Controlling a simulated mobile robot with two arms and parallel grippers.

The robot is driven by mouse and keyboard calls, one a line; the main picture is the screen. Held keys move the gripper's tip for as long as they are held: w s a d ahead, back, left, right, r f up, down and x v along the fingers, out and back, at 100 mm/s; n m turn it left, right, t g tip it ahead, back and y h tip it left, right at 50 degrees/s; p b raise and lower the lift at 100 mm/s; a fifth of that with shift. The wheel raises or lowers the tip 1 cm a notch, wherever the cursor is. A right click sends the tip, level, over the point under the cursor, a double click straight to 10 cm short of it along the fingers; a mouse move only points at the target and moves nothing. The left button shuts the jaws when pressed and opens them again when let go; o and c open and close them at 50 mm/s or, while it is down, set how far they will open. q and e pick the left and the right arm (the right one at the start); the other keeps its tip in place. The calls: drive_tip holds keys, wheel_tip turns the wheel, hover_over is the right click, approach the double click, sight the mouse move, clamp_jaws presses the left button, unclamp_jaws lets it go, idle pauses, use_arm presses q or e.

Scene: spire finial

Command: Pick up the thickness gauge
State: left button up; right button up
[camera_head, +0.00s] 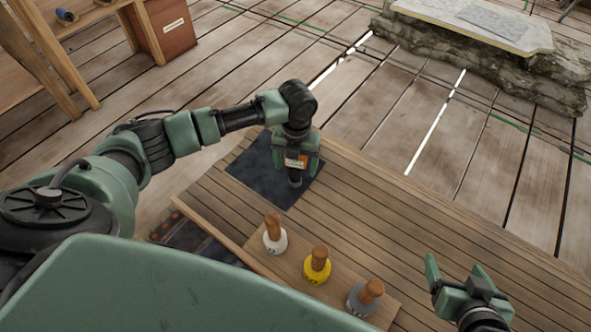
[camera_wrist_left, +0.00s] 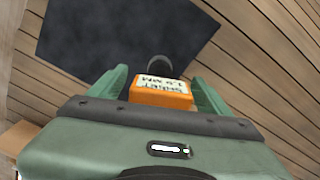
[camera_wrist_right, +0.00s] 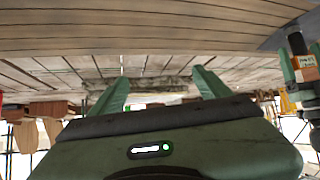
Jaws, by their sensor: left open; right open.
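The thickness gauge appears to be the orange block with a white lettered label (camera_wrist_left: 162,92) in the left wrist view. A dark ring shows at its far end. In the head view its orange part (camera_head: 296,163) shows between the fingers of my left gripper (camera_head: 296,168), over the dark mat. My left gripper is open, with a finger on either side of the block; whether they touch it I cannot tell. My right gripper (camera_head: 457,272) is open and empty above the right part of the bench; its fingers also show in the right wrist view (camera_wrist_right: 158,88).
A dark mat (camera_head: 256,170) lies on the slatted wooden bench (camera_head: 400,215). Wooden-handled pieces, white (camera_head: 275,240), yellow (camera_head: 317,268) and grey (camera_head: 363,300), stand on a board nearer me. A dark tray (camera_head: 190,236) lies left of it. The bench between my grippers is clear.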

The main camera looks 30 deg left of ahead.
use_arm(q)
drive_tip(key=shift+f, duration=0.45)
drive_tip(key=c, duration=1.5)
clamp_jaws()
drive_tip(key=shift+r, duration=0.15)
